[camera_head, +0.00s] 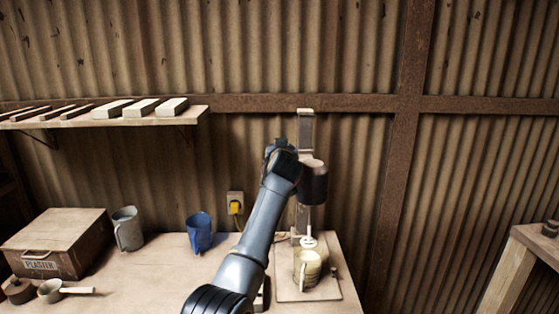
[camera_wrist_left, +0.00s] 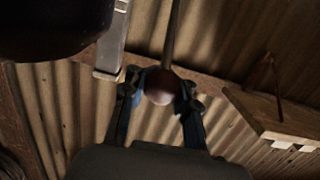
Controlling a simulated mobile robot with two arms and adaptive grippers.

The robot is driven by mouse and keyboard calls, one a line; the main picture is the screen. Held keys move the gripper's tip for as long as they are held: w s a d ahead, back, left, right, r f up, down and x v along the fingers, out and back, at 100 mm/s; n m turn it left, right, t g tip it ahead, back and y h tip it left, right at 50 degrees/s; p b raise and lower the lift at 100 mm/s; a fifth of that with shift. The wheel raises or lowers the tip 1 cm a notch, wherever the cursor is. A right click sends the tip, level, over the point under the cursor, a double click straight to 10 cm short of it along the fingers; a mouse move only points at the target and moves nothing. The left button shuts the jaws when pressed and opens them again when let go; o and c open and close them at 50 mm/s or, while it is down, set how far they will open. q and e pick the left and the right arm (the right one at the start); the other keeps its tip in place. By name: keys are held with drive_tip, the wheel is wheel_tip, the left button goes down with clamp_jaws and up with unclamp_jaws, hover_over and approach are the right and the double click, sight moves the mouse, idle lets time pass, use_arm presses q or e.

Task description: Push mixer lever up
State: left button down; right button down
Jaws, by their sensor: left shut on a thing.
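The mixer stands at the back of the table in the head view, with an upright pale post (camera_head: 305,128) and a dark motor head (camera_head: 313,184). A shaft with a pale disc hangs below the head, over a cream jug (camera_head: 307,266) on the base board (camera_head: 322,291). My left gripper (camera_head: 279,148) is raised beside the post, left of the motor head. In the left wrist view the lever's round knob (camera_wrist_left: 160,87) sits between the fingertips of my left gripper (camera_wrist_left: 158,92), which is shut on it. In the head view the gripper hides the lever. My right gripper is not in view.
A plaster box (camera_head: 55,240), a grey mug (camera_head: 127,229), a blue jug (camera_head: 199,232) and a small pan (camera_head: 51,290) stand left on the table. A wall shelf (camera_head: 110,119) holds tiles at upper left. A yellow plug (camera_head: 235,207) is in the wall.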

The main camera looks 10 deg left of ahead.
use_arm(q)
drive_tip(key=shift+w+a+r, duration=0.1)
drive_tip(key=shift+w+r, duration=0.25)
drive_tip(key=shift+r, duration=0.2)
drive_tip(key=shift+w+a+r, duration=0.1)
drive_tip(key=shift+w+r, duration=0.2)
drive_tip(key=shift+r, duration=0.25)
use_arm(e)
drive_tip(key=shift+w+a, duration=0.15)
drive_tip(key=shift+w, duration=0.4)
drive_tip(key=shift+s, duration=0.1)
use_arm(q)
drive_tip(key=c, duration=1.3)
unclamp_jaws()
drive_tip(key=shift+s+d, duration=0.1)
drive_tip(key=shift+s, duration=0.1)
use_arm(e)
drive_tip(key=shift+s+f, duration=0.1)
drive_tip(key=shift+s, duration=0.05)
use_arm(q)
drive_tip(key=shift+f, duration=0.2)
